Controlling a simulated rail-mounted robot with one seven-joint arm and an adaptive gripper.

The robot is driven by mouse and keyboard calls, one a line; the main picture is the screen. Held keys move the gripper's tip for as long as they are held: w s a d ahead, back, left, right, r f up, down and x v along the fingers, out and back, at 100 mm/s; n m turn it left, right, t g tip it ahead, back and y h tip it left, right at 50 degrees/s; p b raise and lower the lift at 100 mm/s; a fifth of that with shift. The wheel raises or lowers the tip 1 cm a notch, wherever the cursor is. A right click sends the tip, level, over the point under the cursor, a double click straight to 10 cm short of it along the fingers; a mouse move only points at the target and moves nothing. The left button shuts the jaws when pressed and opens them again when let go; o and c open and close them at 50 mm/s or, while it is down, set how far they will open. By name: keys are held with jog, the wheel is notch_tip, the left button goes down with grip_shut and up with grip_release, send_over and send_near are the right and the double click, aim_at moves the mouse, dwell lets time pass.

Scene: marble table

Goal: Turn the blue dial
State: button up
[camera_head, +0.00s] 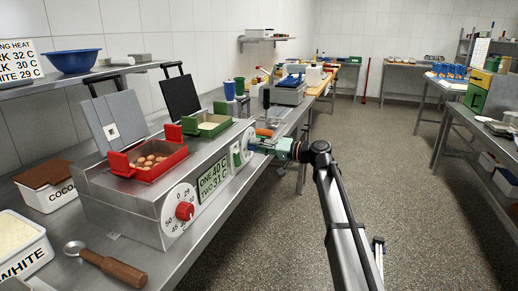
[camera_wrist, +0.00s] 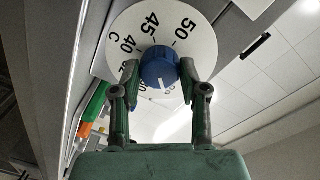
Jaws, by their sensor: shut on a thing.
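The blue dial (camera_wrist: 159,66) sits at the centre of a white round scale with black numbers (camera_wrist: 190,45), of which 40, 45 and 50 can be read. A small pale mark shows at the dial's lower side in the wrist view. My gripper (camera_wrist: 159,75) has one finger on each side of the dial and is shut on it. In the head view my gripper (camera_head: 262,146) reaches the right part of the machine's front, and it mostly hides the blue dial.
A red dial (camera_head: 184,211) is on the left of the same metal machine. A display (camera_head: 213,179) between the dials reads ONE 40 C, TWO 31 C. A red tray (camera_head: 150,172) and a green tray (camera_head: 206,131) sit on top. The aisle floor (camera_head: 420,210) is clear.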

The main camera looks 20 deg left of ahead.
jog(key=shift+a+r, duration=0.1)
jog(key=o, duration=1.1)
jog(key=shift+o, duration=0.2)
jog(key=d, duration=1.2)
jog(key=shift+s+r, duration=0.15)
jog(key=shift+s, duration=0.15)
